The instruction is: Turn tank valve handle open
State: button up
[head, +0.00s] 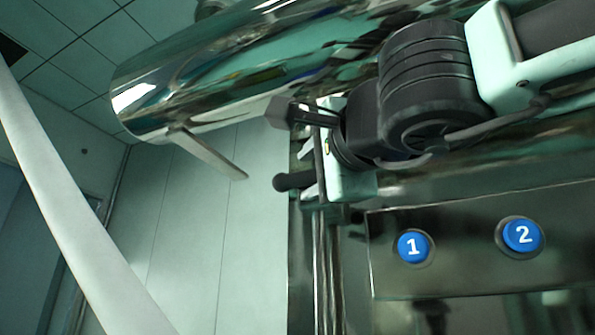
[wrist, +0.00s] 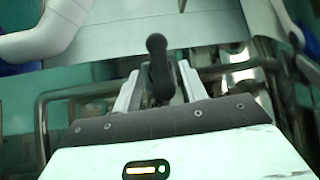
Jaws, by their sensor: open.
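The valve handle shows as a black knobbed lever (head: 287,182) in the head view, jutting out to the left beside my gripper (head: 303,170). In the wrist view the black handle (wrist: 158,68) stands between the two pale fingers of my gripper (wrist: 160,82), with its rounded end reaching past the fingertips. The fingers are open, one on each side of the handle, and a gap shows at least on the left side. Whether the right finger touches it I cannot tell. The handle's base is hidden behind my gripper.
A large shiny metal cylinder (head: 190,80) lies above and left of my gripper, with a flat metal strip (head: 207,153) sticking out below it. A metal panel (head: 460,275) at the lower right carries blue buttons 1 (head: 412,245) and 2 (head: 522,236). A pale tube crosses the left side.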

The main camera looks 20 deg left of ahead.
aim_at(297, 182)
jog(key=p+x, duration=0.1)
jog(key=x, duration=0.4)
jog(key=shift+w+a, duration=0.25)
jog(key=shift+w, duration=0.05)
grip_shut()
